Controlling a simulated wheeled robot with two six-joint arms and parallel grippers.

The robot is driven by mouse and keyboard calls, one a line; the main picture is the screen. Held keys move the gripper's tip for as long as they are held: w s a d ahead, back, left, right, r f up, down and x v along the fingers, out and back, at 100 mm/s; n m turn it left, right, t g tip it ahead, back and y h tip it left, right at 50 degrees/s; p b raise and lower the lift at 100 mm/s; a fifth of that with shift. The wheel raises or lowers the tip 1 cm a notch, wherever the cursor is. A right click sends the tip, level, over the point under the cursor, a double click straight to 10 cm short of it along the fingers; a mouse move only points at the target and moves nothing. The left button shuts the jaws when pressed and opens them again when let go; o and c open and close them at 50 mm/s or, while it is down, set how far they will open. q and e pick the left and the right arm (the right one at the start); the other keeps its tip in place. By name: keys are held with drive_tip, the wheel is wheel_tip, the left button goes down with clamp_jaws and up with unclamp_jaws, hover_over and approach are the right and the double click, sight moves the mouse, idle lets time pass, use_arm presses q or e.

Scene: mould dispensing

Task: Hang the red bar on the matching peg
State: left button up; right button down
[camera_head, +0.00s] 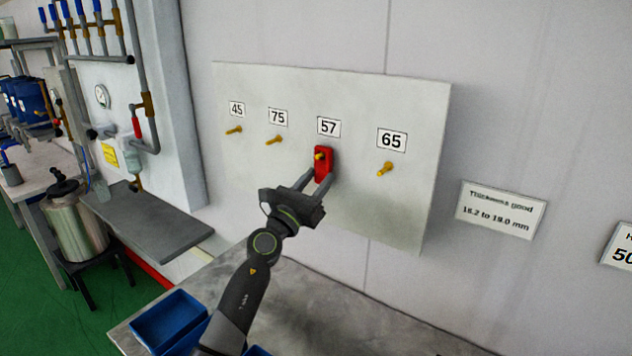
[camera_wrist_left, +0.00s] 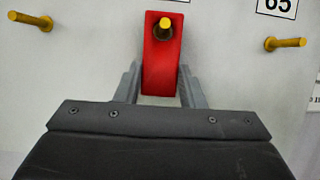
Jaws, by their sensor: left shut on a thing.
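The red bar (camera_head: 324,166) is upright against the pale peg board (camera_head: 400,215), under the label 57 (camera_head: 328,127). The brass peg (camera_head: 320,155) under 57 shows at the bar's upper end. In the left wrist view the red bar (camera_wrist_left: 161,62) has this peg (camera_wrist_left: 165,28) sticking out through its top part. My left gripper (camera_head: 319,181) is shut on the lower part of the bar, with a finger on each side. Whether the bar touches the board cannot be told. My right gripper is not in view.
Other brass pegs stick out under the labels 45 (camera_head: 234,129), 75 (camera_head: 274,140) and 65 (camera_head: 386,169), all bare. A grey bench (camera_head: 350,315) with a blue bin (camera_head: 168,320) lies below the board. A thickness sign (camera_head: 500,209) is on the wall at right.

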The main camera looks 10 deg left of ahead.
use_arm(q)
drive_tip(key=o, duration=1.1)
drive_tip(key=shift+c, duration=0.2)
